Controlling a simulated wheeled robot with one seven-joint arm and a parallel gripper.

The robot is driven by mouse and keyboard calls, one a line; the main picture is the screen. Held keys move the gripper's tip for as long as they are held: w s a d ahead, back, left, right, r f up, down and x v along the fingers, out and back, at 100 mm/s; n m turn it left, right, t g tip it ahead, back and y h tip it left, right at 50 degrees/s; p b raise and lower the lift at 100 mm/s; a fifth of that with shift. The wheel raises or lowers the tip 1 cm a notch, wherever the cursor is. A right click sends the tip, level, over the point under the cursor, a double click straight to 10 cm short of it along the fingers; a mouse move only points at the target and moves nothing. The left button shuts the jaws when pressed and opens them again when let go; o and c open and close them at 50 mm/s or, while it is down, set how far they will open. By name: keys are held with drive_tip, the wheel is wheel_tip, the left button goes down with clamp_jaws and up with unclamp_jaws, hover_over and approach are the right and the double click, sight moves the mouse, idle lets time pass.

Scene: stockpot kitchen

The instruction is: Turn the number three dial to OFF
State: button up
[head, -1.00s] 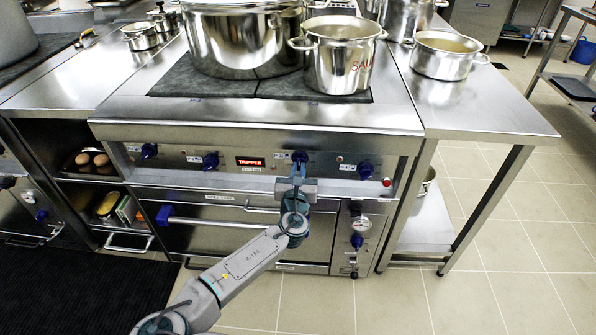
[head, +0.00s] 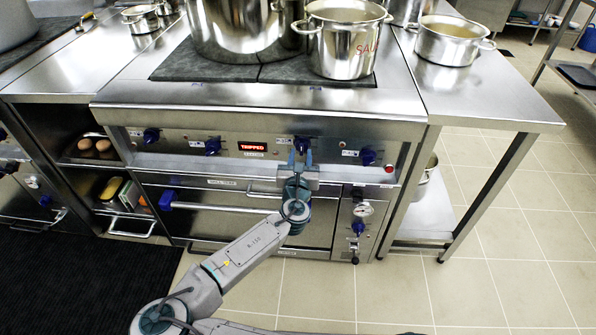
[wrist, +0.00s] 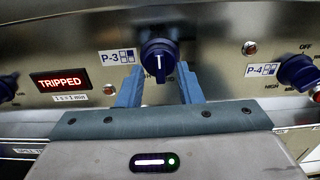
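The number three dial (wrist: 158,60) is a dark blue knob with a white mark, beside the P-3 label (wrist: 117,56) on the steel front panel. The white mark is roughly upright in the wrist view. The lettering around this dial cannot be read. The dial also shows in the head view (head: 301,142). My gripper (wrist: 158,80) is open, with one blue finger at each side of the dial's lower part. I cannot tell whether the fingers touch it. In the head view my gripper (head: 301,158) is right in front of the dial.
A red TRIPPED display (wrist: 62,81) is left of the dial. The P-4 dial (wrist: 298,72) is to the right. Steel pots, including a big stockpot (head: 245,30), stand on the cooktop above. An oven handle (head: 225,207) runs below the panel.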

drive_tip(key=s, duration=1.3)
drive_tip(key=shift+a, duration=0.25)
drive_tip(key=shift+d, duration=0.1)
